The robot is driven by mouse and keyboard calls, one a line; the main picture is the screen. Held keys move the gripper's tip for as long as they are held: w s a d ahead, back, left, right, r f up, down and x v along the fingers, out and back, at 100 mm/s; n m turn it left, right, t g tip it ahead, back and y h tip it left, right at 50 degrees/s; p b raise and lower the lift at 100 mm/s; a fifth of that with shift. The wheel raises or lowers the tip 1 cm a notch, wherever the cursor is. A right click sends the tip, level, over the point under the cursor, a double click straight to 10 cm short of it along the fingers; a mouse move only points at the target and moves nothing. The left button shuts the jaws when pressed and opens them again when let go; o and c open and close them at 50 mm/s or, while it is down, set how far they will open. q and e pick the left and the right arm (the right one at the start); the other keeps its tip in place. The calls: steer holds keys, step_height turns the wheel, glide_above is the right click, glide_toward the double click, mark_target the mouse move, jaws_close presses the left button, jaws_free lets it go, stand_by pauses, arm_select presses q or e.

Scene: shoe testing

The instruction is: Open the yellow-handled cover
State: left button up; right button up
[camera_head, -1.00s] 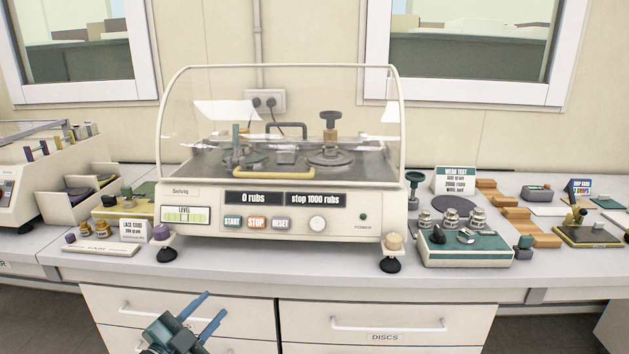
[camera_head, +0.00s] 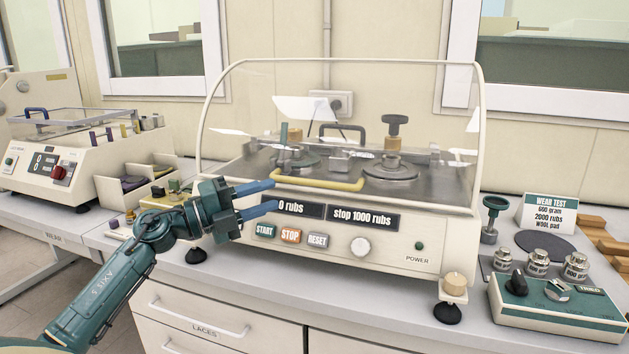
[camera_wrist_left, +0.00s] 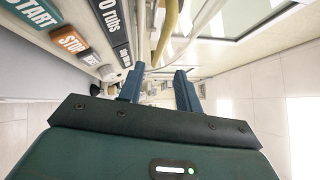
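The clear cover (camera_head: 440,110) with a pale frame stands down over the rub tester. Its yellow handle (camera_head: 318,182) runs along the cover's lower front edge, above the display panel. My left gripper (camera_head: 272,197) is open, its blue fingers apart, in front of the panel and just left of the handle. Nothing shows between the fingers. In the left wrist view, the handle (camera_wrist_left: 168,30) shows beyond the open fingers (camera_wrist_left: 158,88), above the gap between them. The handle and fingers look apart. My right gripper is not in view.
Below the handle are the START (camera_head: 265,231), STOP (camera_head: 290,235) and RESET (camera_head: 318,240) buttons and a white knob (camera_head: 361,247). A green-topped box (camera_head: 560,302) and metal weights (camera_head: 537,262) stand at right. Small trays (camera_head: 135,188) stand at left.

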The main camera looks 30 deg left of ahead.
mark_target(305, 184)
arm_select(q)
steer(key=p+x, duration=0.2)
steer(key=x, duration=0.8)
steer(key=shift+c, duration=0.5)
jaws_close()
